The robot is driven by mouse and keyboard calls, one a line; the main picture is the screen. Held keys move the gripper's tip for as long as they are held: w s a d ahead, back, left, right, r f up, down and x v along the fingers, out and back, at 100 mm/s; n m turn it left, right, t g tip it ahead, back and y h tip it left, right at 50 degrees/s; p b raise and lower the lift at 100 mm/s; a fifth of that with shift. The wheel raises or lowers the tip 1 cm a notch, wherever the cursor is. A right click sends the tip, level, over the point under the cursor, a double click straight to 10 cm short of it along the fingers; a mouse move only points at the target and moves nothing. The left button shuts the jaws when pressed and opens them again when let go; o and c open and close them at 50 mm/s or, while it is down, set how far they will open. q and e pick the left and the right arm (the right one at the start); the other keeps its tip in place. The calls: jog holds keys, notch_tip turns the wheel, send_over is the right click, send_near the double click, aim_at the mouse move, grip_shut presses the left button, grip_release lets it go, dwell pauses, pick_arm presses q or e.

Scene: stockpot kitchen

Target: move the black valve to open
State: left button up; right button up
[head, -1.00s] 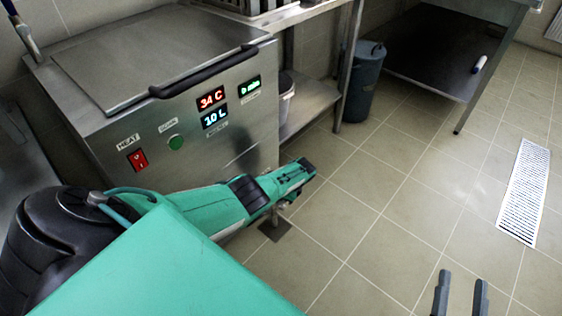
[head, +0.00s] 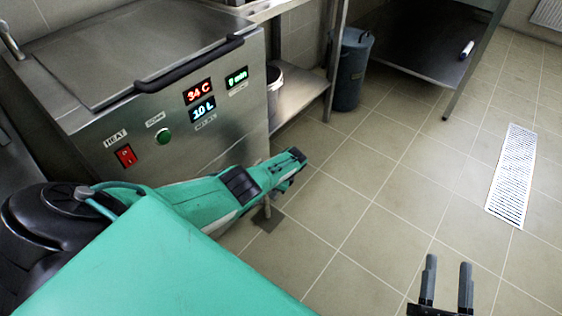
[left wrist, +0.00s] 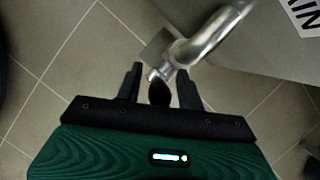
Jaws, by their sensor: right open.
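The black valve (left wrist: 160,92) shows in the left wrist view as a small dark handle at the end of a bent metal drain pipe (left wrist: 212,35). My left gripper (left wrist: 160,84) is open, with its two fingers on either side of the handle and gaps visible between. I cannot tell whether a finger touches it. In the head view, my left arm reaches low along the front of the steel kettle unit (head: 215,135), and the valve is hidden there. My right gripper (head: 447,275) is open and empty over the floor at the bottom right.
The kettle's front has a red heat switch (head: 125,155), a green button (head: 163,137) and lit displays. A grey bin (head: 352,72) stands beyond a steel shelf (head: 300,100). The tiled floor is clear around a white floor grate (head: 512,175).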

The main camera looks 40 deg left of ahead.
pick_arm(q)
jog(key=p+v, duration=0.1)
jog(key=v, duration=0.1)
jog(key=shift+d+r, duration=0.1)
jog(key=shift+r, duration=0.3)
pick_arm(e)
jog(key=s+a+f+g+h+p, duration=0.1)
jog(key=s+f+g, duration=0.1)
jog(key=f+g, duration=0.3)
jog(key=s+a+f+g+p, duration=0.1)
jog(key=s+f+g, duration=0.2)
jog(key=f, duration=0.3)
pick_arm(q)
jog(key=p+v, duration=0.3)
jog(key=v, duration=0.7)
jog(key=shift+d+r+p, duration=0.15)
jog(key=shift+r+p, duration=0.15)
jog(key=shift+p, duration=0.1)
pick_arm(e)
jog(key=s+d+g+h, duration=0.2)
jog(key=d+g+h, duration=0.1)
jog(key=d+g, duration=0.2)
jog(key=shift+d+f, duration=0.3)
jog(key=shift+d, duration=0.9)
pick_arm(q)
jog(key=shift+w, duration=0.15)
